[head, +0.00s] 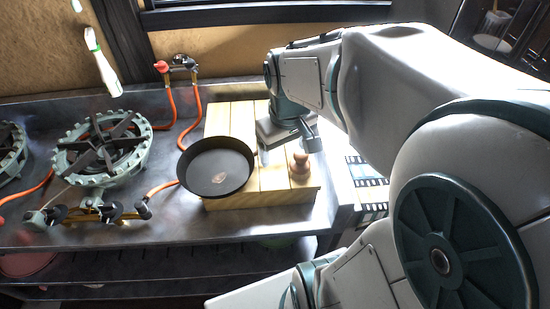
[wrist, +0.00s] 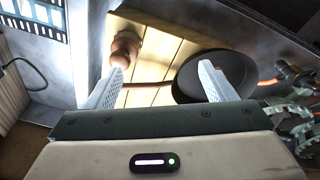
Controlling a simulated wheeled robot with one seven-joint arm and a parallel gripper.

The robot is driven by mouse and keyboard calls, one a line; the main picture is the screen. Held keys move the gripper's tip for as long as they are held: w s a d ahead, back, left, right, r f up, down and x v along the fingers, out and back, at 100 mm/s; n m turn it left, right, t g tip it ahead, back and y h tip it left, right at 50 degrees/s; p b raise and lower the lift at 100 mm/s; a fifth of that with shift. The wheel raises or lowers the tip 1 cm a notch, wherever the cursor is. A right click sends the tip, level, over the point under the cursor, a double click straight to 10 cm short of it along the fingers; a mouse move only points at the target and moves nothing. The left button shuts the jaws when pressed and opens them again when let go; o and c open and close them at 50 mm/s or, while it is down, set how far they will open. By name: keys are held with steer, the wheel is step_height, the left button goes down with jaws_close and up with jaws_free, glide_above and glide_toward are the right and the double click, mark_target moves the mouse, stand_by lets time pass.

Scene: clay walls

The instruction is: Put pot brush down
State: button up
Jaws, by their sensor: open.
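A small wooden knobbed piece, which looks like the pot brush (head: 300,165), stands upright on the slatted wooden board (head: 290,198), near its front right edge. In the wrist view the brush (wrist: 125,48) shows just beyond the tip of the left finger, its lower part partly covered by that finger. My gripper (head: 286,146) is open over the board, just behind the brush in the head view. In the wrist view the gripper (wrist: 160,85) has its fingers wide apart with nothing held between them. I cannot tell whether a finger touches the brush.
A black frying pan (head: 217,168) sits on the board's left part, close to my gripper. A green gas burner (head: 103,147) with orange hoses stands on the metal counter to the left. A white, green-topped object (head: 102,65) is at upper left. A film-strip-patterned item (head: 368,185) lies right of the board.

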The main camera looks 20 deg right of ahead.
steer(key=s+a+m+t, duration=0.1)
steer(key=s+a, duration=0.3)
steer(key=s, duration=0.1)
steer(key=shift+s+r+m, duration=0.3)
steer(key=shift+s+r, duration=0.05)
steer(key=shift+d, duration=0.1)
stand_by(1.0)
